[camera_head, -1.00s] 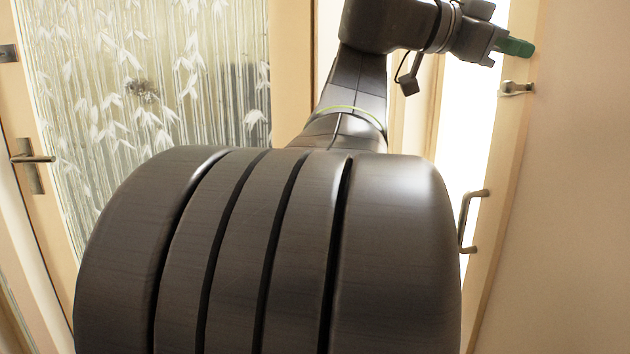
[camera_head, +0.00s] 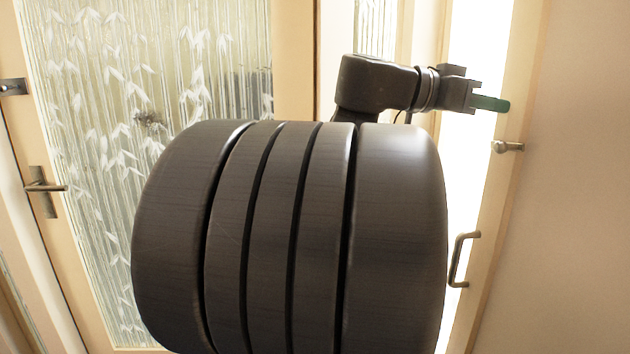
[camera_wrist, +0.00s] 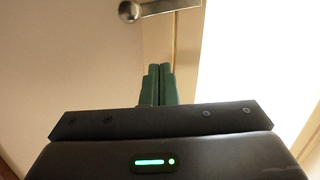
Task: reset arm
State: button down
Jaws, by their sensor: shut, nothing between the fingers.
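My gripper (camera_head: 490,103) is at the upper right of the head view, with its green fingers pointing right towards the door frame. In the wrist view my gripper (camera_wrist: 160,70) has its two green fingers side by side, shut and empty. A metal door handle (camera_wrist: 150,9) lies beyond the fingertips at the top of the wrist view. I cannot tell how far the fingers are from it. My own large dark arm link fills the middle of the head view and hides much behind it.
A glass door with a white leaf pattern (camera_head: 110,60) and a lever handle (camera_head: 45,187) stands at the left. At the right are a small handle (camera_head: 508,147), a pull handle (camera_head: 459,260) and a plain wall (camera_head: 575,200). A bright opening or pane (camera_head: 475,50) lies behind the gripper.

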jog(key=shift+w+a+r+n+p, duration=0.1)
jog(key=shift+w+r+n+p, duration=0.4)
jog(key=shift+p, duration=0.85)
jog(key=shift+s+f, duration=0.1)
jog(key=shift+f, duration=0.15)
jog(key=shift+f+n+g+p, duration=0.1)
jog(key=shift+n+g+p, duration=0.2)
jog(key=shift+f+b, duration=0.15)
jog(key=shift+b, duration=0.25)
